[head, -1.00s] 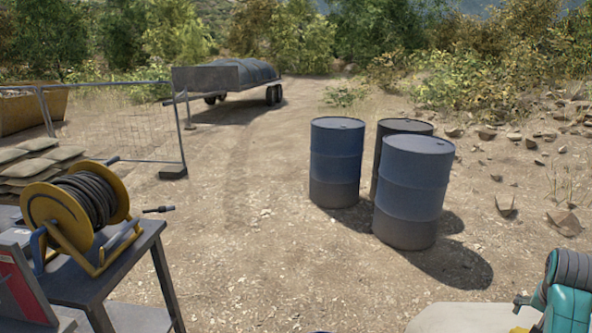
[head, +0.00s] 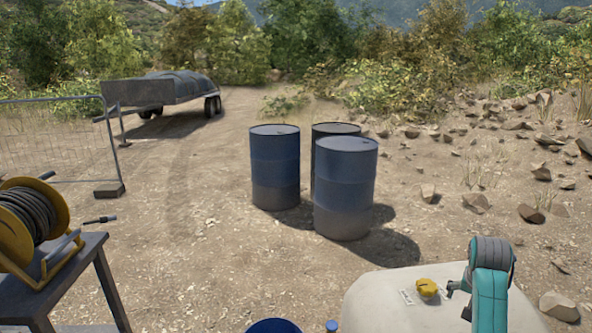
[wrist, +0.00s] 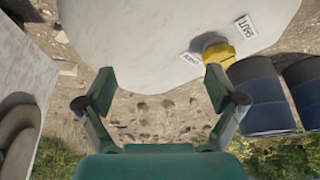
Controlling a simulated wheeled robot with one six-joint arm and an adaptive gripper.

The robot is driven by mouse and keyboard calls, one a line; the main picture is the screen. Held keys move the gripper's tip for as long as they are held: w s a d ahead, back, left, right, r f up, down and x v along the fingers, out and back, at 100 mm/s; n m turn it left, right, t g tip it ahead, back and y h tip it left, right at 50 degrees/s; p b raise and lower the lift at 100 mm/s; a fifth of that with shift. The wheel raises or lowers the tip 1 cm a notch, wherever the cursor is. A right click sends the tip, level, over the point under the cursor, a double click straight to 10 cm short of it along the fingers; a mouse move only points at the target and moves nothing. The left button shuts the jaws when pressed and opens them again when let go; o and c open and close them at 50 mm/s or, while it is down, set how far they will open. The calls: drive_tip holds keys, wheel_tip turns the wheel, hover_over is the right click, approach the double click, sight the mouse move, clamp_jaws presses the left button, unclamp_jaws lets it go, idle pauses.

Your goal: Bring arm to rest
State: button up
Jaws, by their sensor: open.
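My teal arm (head: 490,285) shows at the lower right of the head view, bent beside the yellow cap (head: 427,287) on the pale tank (head: 385,300). The gripper end is small and hard to make out there. In the wrist view my gripper (wrist: 160,90) is open and empty, with its two fingers spread wide. The yellow cap (wrist: 218,55) lies beyond the right finger in that view, on the edge of the pale tank (wrist: 140,40). Two small labels are on the tank beside the cap. The fingers appear to grip nothing.
Blue drums (head: 345,190) and a darker drum (head: 335,130) stand on the dirt ahead. A hose reel (head: 30,225) sits on a bench (head: 60,275) at the left. Wire fence (head: 55,145) and a trailer (head: 160,92) stand behind. Rocks lie at right; the dirt track is open.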

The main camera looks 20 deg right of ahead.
drive_tip(key=a+f+n+t, duration=0.3)
drive_tip(key=a+f, duration=1.2)
drive_tip(key=f, duration=0.2)
drive_tip(key=s+a+f+n+t, duration=0.1)
drive_tip(key=s+a+f+n, duration=0.15)
drive_tip(key=s+a, duration=0.35)
drive_tip(key=s+a+f+n+t, duration=0.1)
drive_tip(key=s+a+f+t, duration=0.15)
drive_tip(key=a, duration=0.55)
drive_tip(key=s+a+r+n+t+y, duration=0.1)
drive_tip(key=s+a+r+n+t, duration=0.15)
drive_tip(key=s+a, duration=1)
drive_tip(key=s+a+r+n+t+y, duration=0.2)
drive_tip(key=s+a+r+t+y, duration=0.1)
drive_tip(key=s+r, duration=1.1)
drive_tip(key=shift+s+a+n, duration=0.4)
drive_tip(key=shift+s+a, duration=0.2)
drive_tip(key=shift+s, duration=0.25)
